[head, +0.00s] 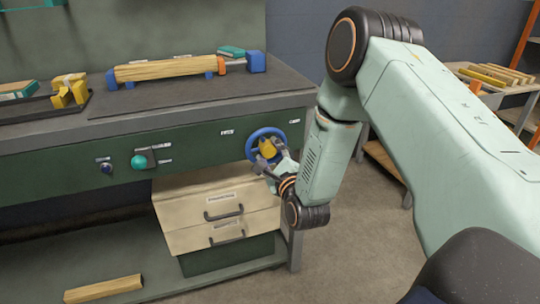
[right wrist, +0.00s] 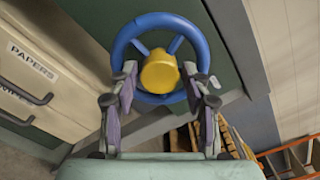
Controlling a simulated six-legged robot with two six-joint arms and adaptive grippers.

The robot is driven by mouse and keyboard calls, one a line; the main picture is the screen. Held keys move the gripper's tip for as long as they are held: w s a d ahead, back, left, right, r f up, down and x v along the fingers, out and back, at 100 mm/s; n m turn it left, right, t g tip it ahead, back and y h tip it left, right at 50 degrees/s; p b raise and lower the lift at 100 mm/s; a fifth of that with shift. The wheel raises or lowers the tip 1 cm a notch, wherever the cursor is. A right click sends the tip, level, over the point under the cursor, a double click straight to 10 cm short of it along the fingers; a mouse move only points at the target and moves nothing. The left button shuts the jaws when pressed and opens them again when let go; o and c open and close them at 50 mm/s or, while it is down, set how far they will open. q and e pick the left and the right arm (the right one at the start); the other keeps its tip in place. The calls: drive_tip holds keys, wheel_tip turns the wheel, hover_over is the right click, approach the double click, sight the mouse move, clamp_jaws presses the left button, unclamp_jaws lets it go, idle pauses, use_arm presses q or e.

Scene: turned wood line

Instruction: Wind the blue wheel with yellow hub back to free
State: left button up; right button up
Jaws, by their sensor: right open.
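The blue wheel (head: 251,139) with a yellow hub (head: 268,148) is mounted on the green front panel of the bench, near its right end. In the right wrist view the blue wheel (right wrist: 121,44) and its yellow hub (right wrist: 160,72) face the camera. My right gripper (head: 272,160) is at the wheel's lower side. In the right wrist view the right gripper (right wrist: 160,85) is open, with one finger on each side of the hub. I cannot tell whether the fingers touch the wheel. My left gripper is not in view.
Left of the wheel, the panel has a teal knob (head: 139,162) and a small blue knob (head: 105,167). Drawers (head: 218,205) with dark handles sit below. A wooden spindle (head: 165,69) lies across blue supports on the bench top. Open floor lies to the right.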

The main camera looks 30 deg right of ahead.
drive_tip(key=shift+w, duration=0.3)
drive_tip(key=shift+d, duration=0.1)
drive_tip(key=c, duration=0.9)
